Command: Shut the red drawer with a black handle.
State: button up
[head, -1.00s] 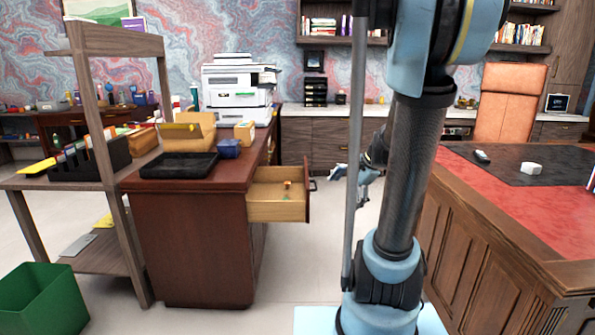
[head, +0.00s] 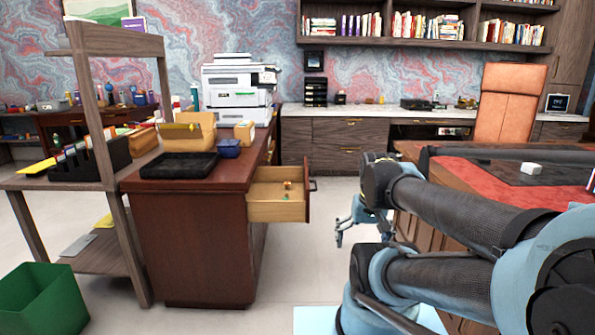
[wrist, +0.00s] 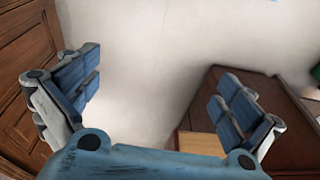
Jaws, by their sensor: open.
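The red-brown drawer (head: 279,201) stands pulled out from the right side of the red-brown cabinet (head: 190,245). Its pale wooden inside shows, with a few small items in it. The black handle (head: 313,184) is on its front face, seen edge-on. My gripper (head: 341,231) hangs to the right of the drawer and apart from it, lower in the picture. In the wrist view my gripper (wrist: 158,98) is open and empty, with pale floor between its fingers. Part of the pale drawer (wrist: 200,143) shows by the right finger, which hides some of it.
A red-topped wooden desk (head: 470,172) stands close on the right of my arm. A black tray (head: 180,167), a blue bowl (head: 228,149) and a printer (head: 238,88) stand on the cabinet. A green bin (head: 42,300) is at the lower left. Floor is clear beside the drawer.

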aim_at(264, 203)
jog(key=k, duration=1.3)
jog(key=u, duration=0.35)
jog(key=i, duration=1.9)
jog(key=z, duration=0.35)
